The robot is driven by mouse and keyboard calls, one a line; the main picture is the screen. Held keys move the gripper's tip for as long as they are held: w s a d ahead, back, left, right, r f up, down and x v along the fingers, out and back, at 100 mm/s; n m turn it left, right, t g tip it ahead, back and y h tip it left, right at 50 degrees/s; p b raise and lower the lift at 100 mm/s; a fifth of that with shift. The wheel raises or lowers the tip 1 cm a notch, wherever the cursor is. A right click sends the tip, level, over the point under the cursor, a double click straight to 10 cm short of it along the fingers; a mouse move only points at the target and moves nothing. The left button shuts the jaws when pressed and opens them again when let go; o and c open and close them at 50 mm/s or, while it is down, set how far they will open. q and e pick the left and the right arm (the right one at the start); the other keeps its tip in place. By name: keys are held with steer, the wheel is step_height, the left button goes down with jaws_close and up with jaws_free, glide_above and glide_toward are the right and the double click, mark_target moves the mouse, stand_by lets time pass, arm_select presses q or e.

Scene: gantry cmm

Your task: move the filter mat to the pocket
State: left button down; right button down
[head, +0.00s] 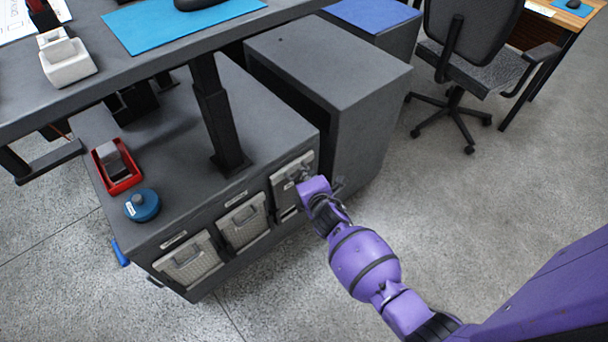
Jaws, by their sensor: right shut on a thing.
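A grey, flat panel, which appears to be the filter mat (286,183), is at the right end of the low cabinet's front face. My right gripper (302,181) is shut on it at its upper right part. The purple wrist hides some of the panel's right side. The pocket behind it is mostly covered, and I cannot tell how far in the mat sits. Two similar slots, the middle one (243,221) and the left one (190,261), hold pale mesh panels with handles. My left gripper is not in view.
The low dark cabinet (170,150) carries a red tray (118,172) and a blue round object (142,205). A table leg (217,120) rises behind. The floor in front is clear.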

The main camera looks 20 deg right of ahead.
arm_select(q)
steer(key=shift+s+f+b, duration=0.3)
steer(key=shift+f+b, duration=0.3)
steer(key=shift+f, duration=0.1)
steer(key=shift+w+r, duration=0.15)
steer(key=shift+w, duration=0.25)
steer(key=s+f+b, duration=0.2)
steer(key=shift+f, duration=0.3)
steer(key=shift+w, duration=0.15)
